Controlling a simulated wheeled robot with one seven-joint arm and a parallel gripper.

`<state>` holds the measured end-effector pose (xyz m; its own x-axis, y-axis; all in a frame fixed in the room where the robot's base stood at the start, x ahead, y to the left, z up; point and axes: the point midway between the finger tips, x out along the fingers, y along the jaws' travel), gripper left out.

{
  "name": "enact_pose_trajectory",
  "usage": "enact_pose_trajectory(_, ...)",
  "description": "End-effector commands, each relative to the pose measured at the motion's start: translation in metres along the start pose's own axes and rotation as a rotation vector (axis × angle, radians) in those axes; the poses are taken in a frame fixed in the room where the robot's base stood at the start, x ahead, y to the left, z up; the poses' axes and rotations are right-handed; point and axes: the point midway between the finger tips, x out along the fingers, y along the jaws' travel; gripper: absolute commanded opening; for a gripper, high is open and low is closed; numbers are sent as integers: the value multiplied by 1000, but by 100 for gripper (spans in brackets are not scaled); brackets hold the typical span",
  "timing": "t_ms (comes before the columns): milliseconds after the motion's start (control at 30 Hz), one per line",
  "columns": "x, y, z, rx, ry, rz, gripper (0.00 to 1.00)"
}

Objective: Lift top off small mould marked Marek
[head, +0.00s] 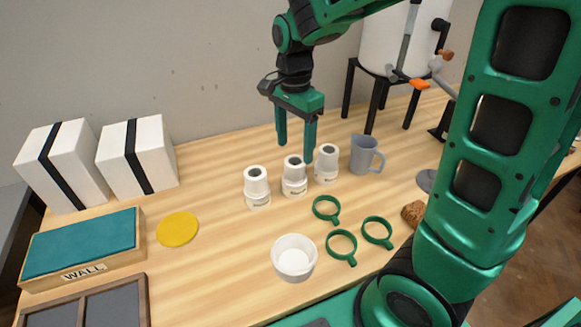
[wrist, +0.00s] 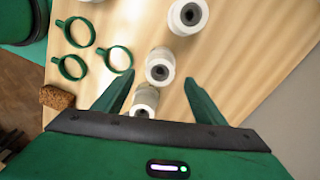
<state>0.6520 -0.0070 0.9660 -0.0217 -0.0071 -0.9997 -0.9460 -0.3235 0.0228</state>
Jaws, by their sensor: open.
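Three small white two-part moulds stand in a row on the wooden table: a left one (head: 257,188), a middle one (head: 294,178) and a right one (head: 327,165). Each has a narrower top with a dark round hole. The dark marks low on their fronts are too small to read, so I cannot tell which is Marek. My gripper (head: 296,150) is open and empty, pointing down over the middle mould. In the wrist view, the middle mould (wrist: 160,66) shows just past and between my fingertips (wrist: 158,78). The right mould (wrist: 145,101) is partly hidden by my gripper.
A grey jug (head: 366,155) stands close to the right mould. Green rings (head: 341,245), a white bowl (head: 294,258) and a brown lump (head: 412,213) lie in front.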

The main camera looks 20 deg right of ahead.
Motion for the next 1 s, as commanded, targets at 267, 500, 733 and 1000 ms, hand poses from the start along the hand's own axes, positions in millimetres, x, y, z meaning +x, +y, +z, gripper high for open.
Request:
enact_pose_trajectory(267,20,0,0,-1,0,2,64)
enact_pose_trajectory(500,53,-2,0,0,0,4,64)
enact_pose_trajectory(733,66,-2,0,-1,0,0,64)
enact_pose_trajectory(1000,66,-2,0,-1,0,0,40)
